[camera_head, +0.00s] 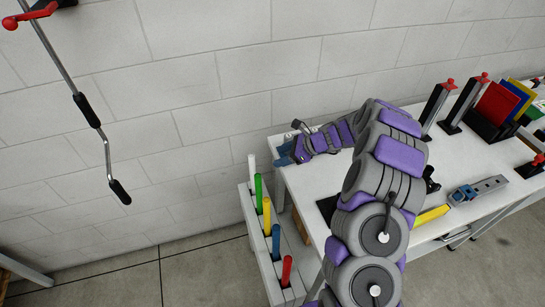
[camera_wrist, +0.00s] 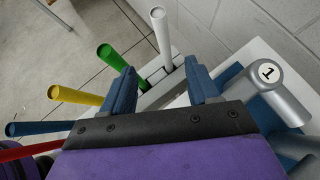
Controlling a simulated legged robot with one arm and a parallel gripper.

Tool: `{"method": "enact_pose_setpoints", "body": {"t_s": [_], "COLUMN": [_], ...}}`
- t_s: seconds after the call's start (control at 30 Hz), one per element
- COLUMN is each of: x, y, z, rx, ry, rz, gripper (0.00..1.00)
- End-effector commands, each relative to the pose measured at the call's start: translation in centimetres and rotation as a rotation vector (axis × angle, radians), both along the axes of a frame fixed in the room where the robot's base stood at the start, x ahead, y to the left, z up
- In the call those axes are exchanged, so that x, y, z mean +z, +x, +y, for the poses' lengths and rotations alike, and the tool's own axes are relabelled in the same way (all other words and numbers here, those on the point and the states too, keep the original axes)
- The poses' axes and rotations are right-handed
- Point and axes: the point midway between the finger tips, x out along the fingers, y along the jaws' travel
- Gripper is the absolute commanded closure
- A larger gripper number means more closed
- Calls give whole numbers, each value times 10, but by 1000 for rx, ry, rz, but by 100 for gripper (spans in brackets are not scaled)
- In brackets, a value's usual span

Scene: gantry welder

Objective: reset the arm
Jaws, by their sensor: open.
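My purple and grey arm reaches over the white table in the head view and bends to the left. My gripper (camera_head: 284,154) is at the table's left end, near the wall. In the wrist view my gripper (camera_wrist: 159,70) shows two blue fingers spread apart with nothing held between them. Beyond the fingers stands a rack with a white rod (camera_wrist: 161,38), a green rod (camera_wrist: 116,60), a yellow rod (camera_wrist: 75,96), a blue rod (camera_wrist: 40,127) and a red rod (camera_wrist: 30,151).
A grey cylinder marked 1 (camera_wrist: 285,95) is close to the right finger. The white table (camera_head: 300,185) holds a yellow bar (camera_head: 432,216), a blue and grey clamp (camera_head: 478,190) and coloured panels (camera_head: 497,103). A crank handle (camera_head: 105,150) hangs at left. Floor beside the rack is clear.

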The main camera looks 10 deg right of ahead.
Motion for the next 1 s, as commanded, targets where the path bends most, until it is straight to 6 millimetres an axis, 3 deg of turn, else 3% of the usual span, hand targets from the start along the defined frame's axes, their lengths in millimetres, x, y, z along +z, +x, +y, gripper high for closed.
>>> {"method": "enact_pose_setpoints", "body": {"t_s": [0.33,0.47,0.7,1.0], "x": [7,26,89,146], "y": [-4,-16,-73,-164], "z": [-4,9,49,74], "rx": [10,81,361,729], "ry": [-1,-19,-102,-235], "rz": [-4,-39,-174,-331], "gripper": [40,40,40,40]}}
